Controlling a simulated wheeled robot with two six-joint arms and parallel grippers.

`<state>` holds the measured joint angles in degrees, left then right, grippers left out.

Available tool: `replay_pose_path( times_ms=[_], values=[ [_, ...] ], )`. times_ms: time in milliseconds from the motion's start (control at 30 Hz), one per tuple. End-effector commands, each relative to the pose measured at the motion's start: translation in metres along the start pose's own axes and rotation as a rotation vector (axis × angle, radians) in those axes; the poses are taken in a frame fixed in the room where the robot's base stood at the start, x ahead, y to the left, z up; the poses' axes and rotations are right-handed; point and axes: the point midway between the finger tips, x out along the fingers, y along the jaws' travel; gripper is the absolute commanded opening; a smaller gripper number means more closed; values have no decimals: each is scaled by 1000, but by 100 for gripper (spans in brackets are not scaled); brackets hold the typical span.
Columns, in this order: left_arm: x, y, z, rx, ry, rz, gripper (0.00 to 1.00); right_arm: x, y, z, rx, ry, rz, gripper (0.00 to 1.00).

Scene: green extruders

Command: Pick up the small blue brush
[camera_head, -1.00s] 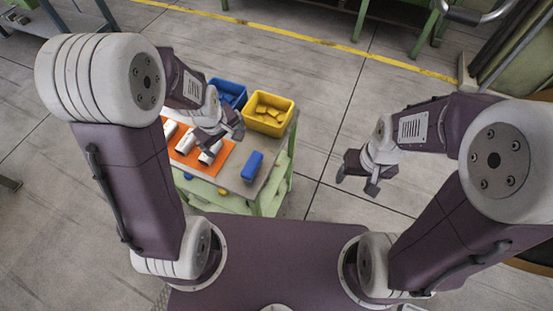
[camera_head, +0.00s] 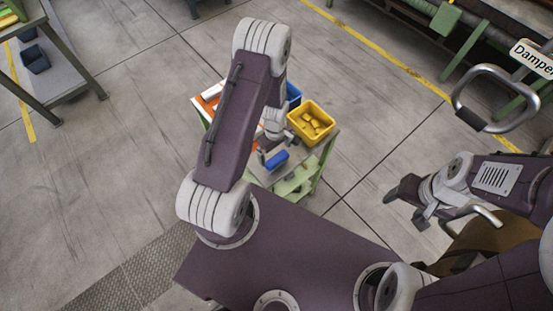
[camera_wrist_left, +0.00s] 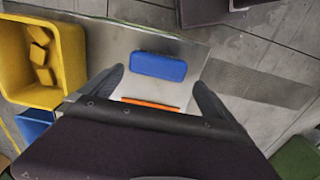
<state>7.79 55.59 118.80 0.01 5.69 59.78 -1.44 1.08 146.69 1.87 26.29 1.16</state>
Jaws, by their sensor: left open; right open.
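The small blue brush (camera_head: 277,159) lies on the grey top of the green cart (camera_head: 318,158). In the left wrist view the blue brush (camera_wrist_left: 158,66) lies flat just beyond the fingertips, about centred between them. My left gripper (camera_wrist_left: 158,84) is open and empty there, with one finger on each side. In the head view my left gripper (camera_head: 264,157) is beside the brush, partly hidden by my left arm. My right gripper (camera_head: 404,208) is open and empty, off to the right over the floor, away from the cart.
A yellow bin (camera_head: 311,122) with several yellow blocks stands on the cart behind the brush. A blue bin (camera_head: 292,94) is beside it. An orange mat (camera_head: 205,103) with white parts is mostly hidden by my left arm. A metal handle (camera_head: 508,97) is at right.

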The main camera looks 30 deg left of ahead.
Motion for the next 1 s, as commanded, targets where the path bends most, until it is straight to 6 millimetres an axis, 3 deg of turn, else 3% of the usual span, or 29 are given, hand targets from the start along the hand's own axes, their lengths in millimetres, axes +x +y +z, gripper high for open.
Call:
replay_pose_path(
  times_ms=[267, 433, 533, 800, 1000],
  values=[
    [14, 0, 1, 1, 0, 0, 100, -8, 0, -1, 0, 0, 0, 66],
    [40, 0, 3, 2, -1, -3, 100, -19, 0, -2, 0, 0, 0, 66],
    [61, 1, 2, 2, 0, 0, 100, -4, 0, 0, 0, 0, 0, 66],
    [62, 2, 2, 1, 1, 2, 100, -5, 0, -1, 0, 0, 0, 66],
    [62, 2, 2, 1, 1, 2, 52, -5, 0, -1, 0, 0, 0, 66]
  ],
)
